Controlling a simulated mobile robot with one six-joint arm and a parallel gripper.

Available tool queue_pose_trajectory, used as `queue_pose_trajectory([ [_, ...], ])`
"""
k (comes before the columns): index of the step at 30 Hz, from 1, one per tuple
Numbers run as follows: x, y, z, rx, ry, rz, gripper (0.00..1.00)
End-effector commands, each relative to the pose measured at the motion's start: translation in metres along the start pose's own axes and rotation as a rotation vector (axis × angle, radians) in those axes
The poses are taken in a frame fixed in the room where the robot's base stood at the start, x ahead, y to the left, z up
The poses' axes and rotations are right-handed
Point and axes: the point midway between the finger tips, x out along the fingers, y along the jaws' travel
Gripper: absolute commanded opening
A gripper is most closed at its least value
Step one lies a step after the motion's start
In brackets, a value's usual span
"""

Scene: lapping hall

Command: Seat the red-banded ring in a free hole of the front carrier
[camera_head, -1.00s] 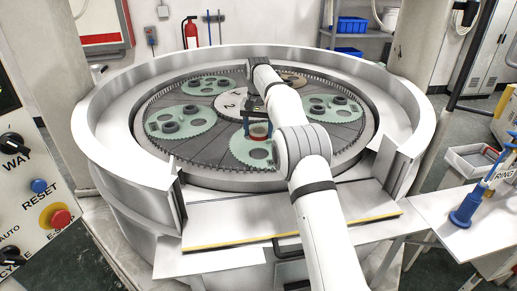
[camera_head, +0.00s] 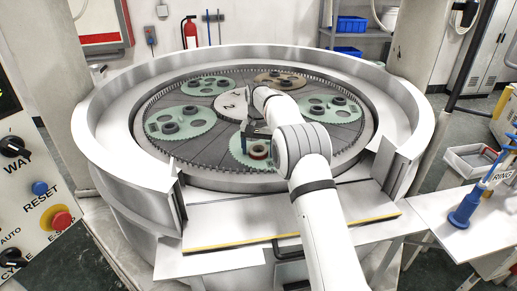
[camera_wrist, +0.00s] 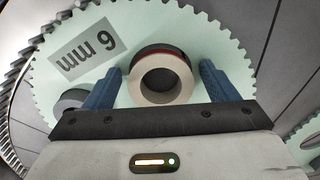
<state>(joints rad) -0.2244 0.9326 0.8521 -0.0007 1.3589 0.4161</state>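The red-banded ring (camera_head: 258,152) is at a hole position of the pale green front carrier (camera_head: 240,158). In the wrist view the ring (camera_wrist: 160,98) has a pale top face, and its red band shows along the far side. How deep it sits in the hole is not clear. My gripper (camera_wrist: 160,72) is open, with one blue finger on each side of the ring and a gap on both sides. The carrier (camera_wrist: 215,45) carries a "6 mm" label.
Other carriers lie left (camera_head: 158,122), back left (camera_head: 208,86), right (camera_head: 335,106) and back (camera_head: 280,80), with dark rings on several. A tall metal rim (camera_head: 110,140) surrounds the plate. A side table (camera_head: 470,235) with a blue stand is at right.

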Motion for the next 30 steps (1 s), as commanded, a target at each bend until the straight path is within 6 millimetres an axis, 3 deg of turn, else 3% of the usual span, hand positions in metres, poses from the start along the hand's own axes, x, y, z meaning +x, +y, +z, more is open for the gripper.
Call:
queue_pose_trajectory([
  [11,-0.006,-0.001,0.0,-0.001,0.004,-0.001,0.84],
  [14,-0.019,-0.001,-0.001,-0.001,0.006,-0.002,0.84],
  [24,-0.09,-0.002,-0.001,-0.002,0.006,-0.002,0.84],
  [30,-0.115,-0.002,0.0,-0.002,0.003,-0.001,0.84],
])
